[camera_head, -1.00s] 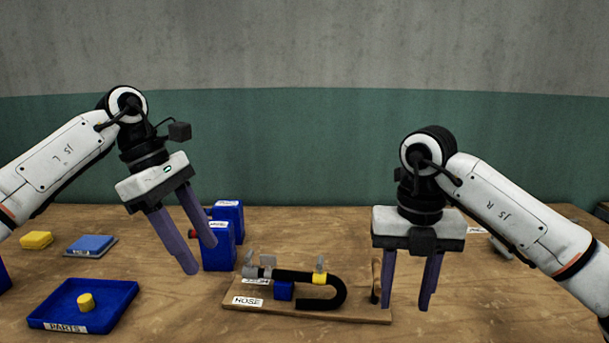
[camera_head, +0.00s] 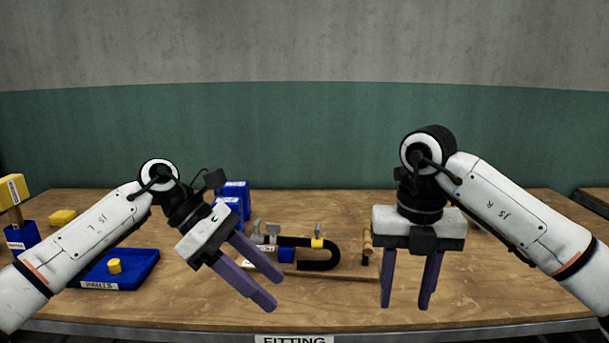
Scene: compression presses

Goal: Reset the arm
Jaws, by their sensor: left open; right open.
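My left gripper (camera_head: 265,287) is open and empty. It is tilted down and to the right, in front of the left end of the hose board in the picture. My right gripper (camera_head: 406,300) is open and empty. Its fingers point straight down, to the right of the hose board. The board (camera_head: 348,272) carries a black curved hose (camera_head: 332,260) with a yellow band and a wooden handle (camera_head: 367,242) at its right end. The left gripper's fingers hide part of the board and its label.
A blue parts tray (camera_head: 140,266) with a yellow round piece (camera_head: 114,266) lies at the left, partly behind my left arm. Blue boxes (camera_head: 236,191) stand behind the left gripper. A yellow block (camera_head: 62,216) and a blue holder (camera_head: 22,238) are at far left. The table's back middle is clear.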

